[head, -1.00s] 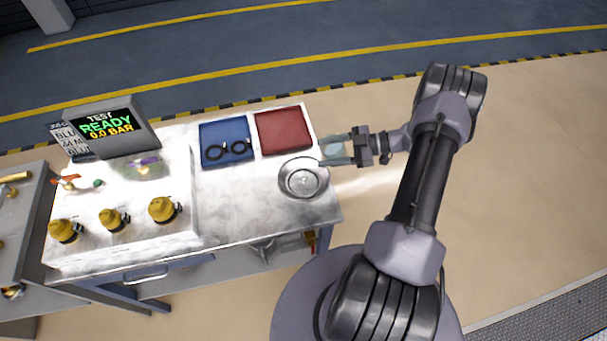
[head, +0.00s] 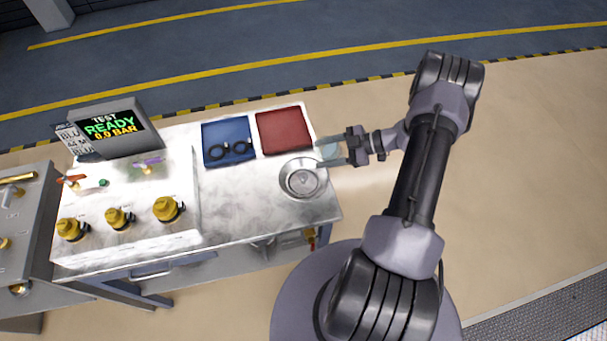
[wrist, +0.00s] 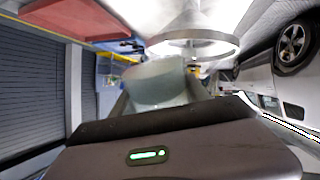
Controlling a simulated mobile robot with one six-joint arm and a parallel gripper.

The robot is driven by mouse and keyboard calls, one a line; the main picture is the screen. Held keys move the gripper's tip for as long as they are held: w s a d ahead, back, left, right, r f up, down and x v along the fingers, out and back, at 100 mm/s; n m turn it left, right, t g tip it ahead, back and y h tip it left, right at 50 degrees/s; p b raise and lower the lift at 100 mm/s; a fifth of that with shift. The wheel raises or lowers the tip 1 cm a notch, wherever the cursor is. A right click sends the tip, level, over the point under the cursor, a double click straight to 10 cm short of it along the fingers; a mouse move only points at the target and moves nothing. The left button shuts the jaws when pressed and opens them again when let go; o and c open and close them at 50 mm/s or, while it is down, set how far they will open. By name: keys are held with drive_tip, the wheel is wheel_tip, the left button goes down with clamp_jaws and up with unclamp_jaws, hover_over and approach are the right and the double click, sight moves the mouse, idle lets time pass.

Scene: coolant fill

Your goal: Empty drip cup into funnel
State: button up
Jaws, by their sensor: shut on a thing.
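The drip cup (head: 329,150) is a small pale, translucent cup at the right edge of the bench. My gripper (head: 331,154) is shut on it, one finger on each side. The metal funnel (head: 303,178) is a round, wide-rimmed bowl on the bench's right front corner, just left of and nearer than the cup. In the wrist view the cup (wrist: 158,86) sits between my fingers, and the funnel's bright rim (wrist: 195,44) shows just beyond it. The cup's contents and exact tilt cannot be told.
A red tray (head: 283,132) and a blue tray (head: 227,140) with black rings lie behind the funnel. A test display (head: 113,127) reads READY, 0.0 BAR. Several yellow-capped fittings (head: 168,208) stand at left.

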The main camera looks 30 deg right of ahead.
drive_tip(key=shift+a+r+n+h+p, duration=0.35)
drive_tip(key=shift+a+h+p, duration=0.25)
drive_tip(key=shift+p, duration=0.65)
drive_tip(key=shift+f+g+h, duration=0.3)
drive_tip(key=shift+f+h, duration=0.2)
drive_tip(key=shift+h, duration=0.3)
drive_tip(key=shift+d+f+n+h, duration=0.2)
drive_tip(key=shift+f+n+h, duration=0.25)
drive_tip(key=shift+h, duration=0.35)
idle(0.4)
drive_tip(key=shift+r+n+g+h+b, duration=0.35)
drive_tip(key=shift+h+b, duration=0.45)
drive_tip(key=shift+b, duration=0.35)
drive_tip(key=shift+r+h+b, duration=0.35)
drive_tip(key=shift+h+b, duration=0.45)
drive_tip(key=shift+b, duration=1.15)
drive_tip(key=shift+a+f+n+h+b, duration=0.45)
drive_tip(key=shift+h+b, duration=0.25)
drive_tip(key=shift+b, duration=1.45)
drive_tip(key=shift+a+r+h+b, duration=0.15)
drive_tip(key=shift+r+h+b, duration=0.25)
drive_tip(key=shift+b, duration=0.6)
